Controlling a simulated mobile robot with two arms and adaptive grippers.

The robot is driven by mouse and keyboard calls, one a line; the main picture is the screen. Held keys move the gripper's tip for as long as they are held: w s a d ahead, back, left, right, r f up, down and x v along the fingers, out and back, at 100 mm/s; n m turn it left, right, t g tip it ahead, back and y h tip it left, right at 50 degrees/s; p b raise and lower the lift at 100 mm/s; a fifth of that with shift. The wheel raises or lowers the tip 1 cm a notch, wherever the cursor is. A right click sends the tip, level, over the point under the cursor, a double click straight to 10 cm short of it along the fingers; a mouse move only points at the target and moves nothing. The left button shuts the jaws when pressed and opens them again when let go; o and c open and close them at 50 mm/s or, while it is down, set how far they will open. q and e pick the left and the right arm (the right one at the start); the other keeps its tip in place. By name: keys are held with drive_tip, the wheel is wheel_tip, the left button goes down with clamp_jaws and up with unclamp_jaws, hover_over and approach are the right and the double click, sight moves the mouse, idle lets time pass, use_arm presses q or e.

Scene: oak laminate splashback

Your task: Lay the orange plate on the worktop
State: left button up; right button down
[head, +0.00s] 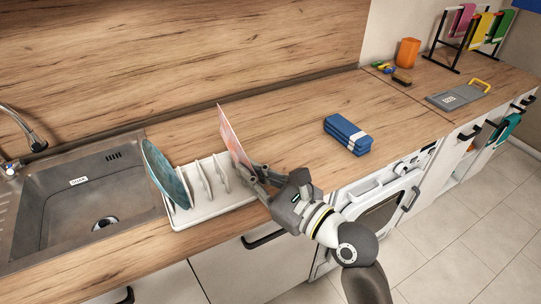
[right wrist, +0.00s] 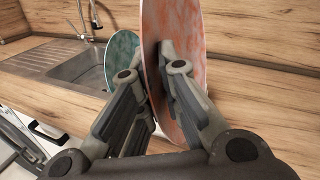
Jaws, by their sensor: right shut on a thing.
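The orange plate (head: 234,138) stands on edge at the right end of the white dish rack (head: 212,216), seen nearly edge-on in the head view. My right gripper (head: 257,174) is shut on its near edge. In the right wrist view the orange plate (right wrist: 172,50) rises between the fingers of the right gripper (right wrist: 158,62). I cannot tell whether the plate still touches the rack. The worktop (head: 285,115) is bare wood to the right of the rack. My left gripper is not in view.
A teal plate (head: 166,172) leans in the rack's left end, beside the steel sink (head: 85,200). A blue folded cloth stack (head: 348,134) lies on the worktop to the right. An orange canister (head: 407,52) and a grey board (head: 458,95) are farther right.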

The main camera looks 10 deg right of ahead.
idle(0.4)
